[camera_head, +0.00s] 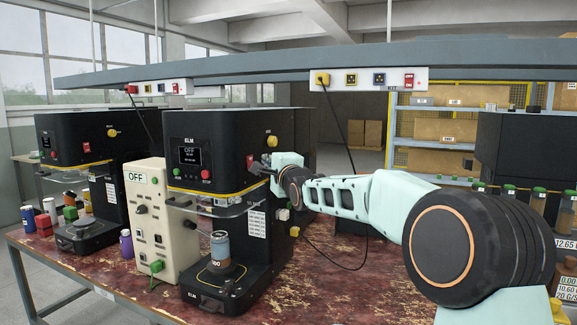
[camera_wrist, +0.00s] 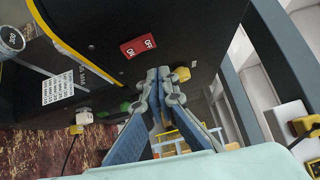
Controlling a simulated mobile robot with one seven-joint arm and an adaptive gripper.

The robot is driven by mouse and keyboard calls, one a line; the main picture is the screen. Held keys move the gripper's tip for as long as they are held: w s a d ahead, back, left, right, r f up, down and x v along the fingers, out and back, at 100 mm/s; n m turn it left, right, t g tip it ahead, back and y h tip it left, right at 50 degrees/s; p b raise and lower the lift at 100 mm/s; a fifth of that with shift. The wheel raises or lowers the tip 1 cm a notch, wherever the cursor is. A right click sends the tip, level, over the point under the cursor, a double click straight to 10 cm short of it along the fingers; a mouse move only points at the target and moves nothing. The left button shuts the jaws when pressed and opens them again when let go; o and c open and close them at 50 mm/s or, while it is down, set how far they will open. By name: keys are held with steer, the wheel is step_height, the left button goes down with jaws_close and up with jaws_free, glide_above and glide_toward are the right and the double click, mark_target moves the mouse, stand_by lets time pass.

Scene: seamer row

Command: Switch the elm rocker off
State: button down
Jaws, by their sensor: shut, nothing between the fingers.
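The black machine (camera_head: 215,130) marked ELM stands left of centre in the head view. Its red rocker (camera_head: 251,160) is on its right side face, partly hidden by my fingers there. My gripper (camera_head: 262,169) is shut and empty close to the side face. In the wrist view its fingertips (camera_wrist: 158,76) lie just below and right of the rocker, seemingly not touching it.
A beige box (camera_head: 160,215) with an OFF label stands left of the machine. A similar black machine (camera_head: 75,150) is further left. A yellow knob (camera_wrist: 182,74) sits right beside my fingertips. A cable runs behind my arm.

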steer(key=v, duration=1)
steer(key=shift+r, duration=0.65)
steer(key=shift+d, duration=0.1)
